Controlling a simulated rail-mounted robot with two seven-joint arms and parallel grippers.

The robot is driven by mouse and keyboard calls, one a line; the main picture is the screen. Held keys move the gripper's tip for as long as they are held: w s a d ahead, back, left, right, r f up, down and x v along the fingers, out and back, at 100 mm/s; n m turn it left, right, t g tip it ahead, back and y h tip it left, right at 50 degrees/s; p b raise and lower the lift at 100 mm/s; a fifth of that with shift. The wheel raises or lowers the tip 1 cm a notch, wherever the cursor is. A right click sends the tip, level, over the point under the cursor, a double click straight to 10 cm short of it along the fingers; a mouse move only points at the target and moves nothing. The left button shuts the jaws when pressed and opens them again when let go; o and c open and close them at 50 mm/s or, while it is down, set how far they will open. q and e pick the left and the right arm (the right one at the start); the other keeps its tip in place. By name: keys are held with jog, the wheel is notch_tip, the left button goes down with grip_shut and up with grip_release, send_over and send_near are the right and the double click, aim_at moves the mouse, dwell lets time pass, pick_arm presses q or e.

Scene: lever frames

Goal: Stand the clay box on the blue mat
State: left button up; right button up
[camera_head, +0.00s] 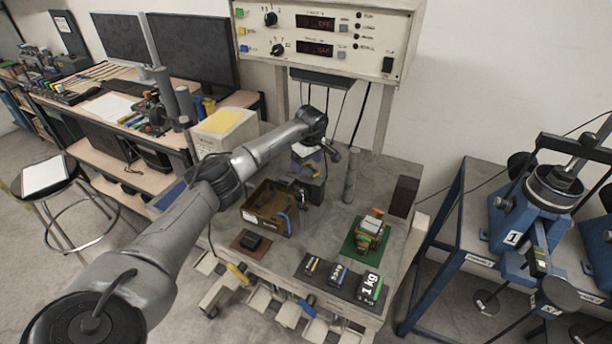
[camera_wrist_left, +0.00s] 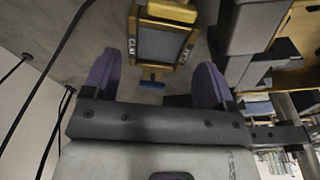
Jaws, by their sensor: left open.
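The clay box (camera_wrist_left: 165,42) shows in the left wrist view as a wood-edged box with a dark grey face, CLAY lettering on its sides and a yellow part at the top edge. It lies ahead of my left gripper (camera_wrist_left: 155,88), between the lines of its two purple fingers and apart from them. The gripper is open and empty. In the head view my left gripper (camera_head: 308,158) is above the back of the bench, and I cannot make out the clay box clearly there. A flat blue surface (camera_head: 168,196) shows left of the bench, partly behind my arm; I cannot tell whether it is the mat.
A brown open bin (camera_head: 255,217) stands on the bench (camera_head: 330,237). A dark block sits on a red-brown mat (camera_head: 238,246). A stacked object stands on a green mat (camera_head: 352,248). Several weights (camera_head: 340,279) line the front. A grey post (camera_head: 351,175) rises near the gripper.

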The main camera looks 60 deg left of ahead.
aim_at(306, 172)
pick_arm(q)
jog(key=shift+a+f, duration=0.15)
jog(key=shift+f, duration=1.15)
jog(key=shift+a+f, duration=0.1)
jog(key=shift+f, duration=1.2)
jog(key=shift+r, duration=0.1)
jog(key=c, duration=1.2)
jog(key=shift+r, duration=0.1)
notch_tip(306, 172, up, 18)
jog(key=shift+f+p, duration=0.1)
jog(key=shift+p, duration=0.65)
